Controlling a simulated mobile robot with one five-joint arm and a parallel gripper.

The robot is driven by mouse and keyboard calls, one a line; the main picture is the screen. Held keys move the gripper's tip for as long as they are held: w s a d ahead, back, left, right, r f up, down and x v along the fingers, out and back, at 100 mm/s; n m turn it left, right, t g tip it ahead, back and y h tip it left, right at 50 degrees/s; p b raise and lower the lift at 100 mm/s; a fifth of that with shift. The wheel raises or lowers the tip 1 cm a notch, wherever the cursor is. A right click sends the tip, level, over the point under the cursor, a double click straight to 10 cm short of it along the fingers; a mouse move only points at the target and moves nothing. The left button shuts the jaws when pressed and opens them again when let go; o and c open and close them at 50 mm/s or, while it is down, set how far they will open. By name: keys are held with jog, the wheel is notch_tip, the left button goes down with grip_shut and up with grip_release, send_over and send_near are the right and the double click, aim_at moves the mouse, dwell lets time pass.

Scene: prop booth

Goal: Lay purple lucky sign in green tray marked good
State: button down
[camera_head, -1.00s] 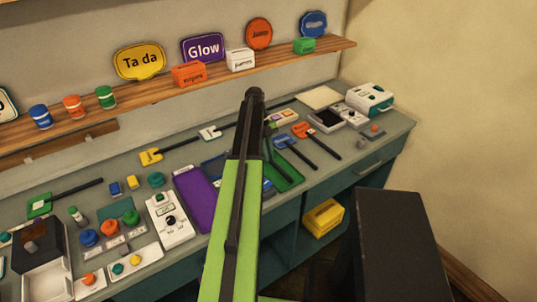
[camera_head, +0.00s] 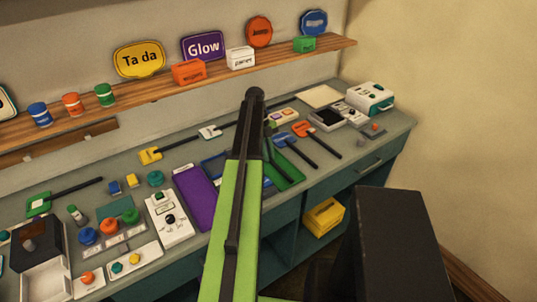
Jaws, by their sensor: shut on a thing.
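The green tray (camera_head: 291,176) lies on the counter just right of my raised arm, which covers its left part. I cannot read a mark on it. No purple lucky sign can be made out. My own green and black arm rises through the middle of the view, and my gripper is hidden behind it, so what it holds does not show.
A purple tray (camera_head: 195,197) and a partly covered blue tray (camera_head: 214,167) lie left of my arm. Blue (camera_head: 282,139) and orange (camera_head: 301,129) stick signs lie right of it. A white dial box (camera_head: 168,218) stands at front left.

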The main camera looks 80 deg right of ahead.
jog(key=c, duration=1.3)
grip_release()
jog(key=shift+c, duration=0.2)
jog(key=shift+o, duration=0.8)
notch_tip(320, 180, up, 8)
jog(key=p, duration=0.8)
jog(key=shift+r, duration=0.1)
jog(key=shift+w, duration=0.1)
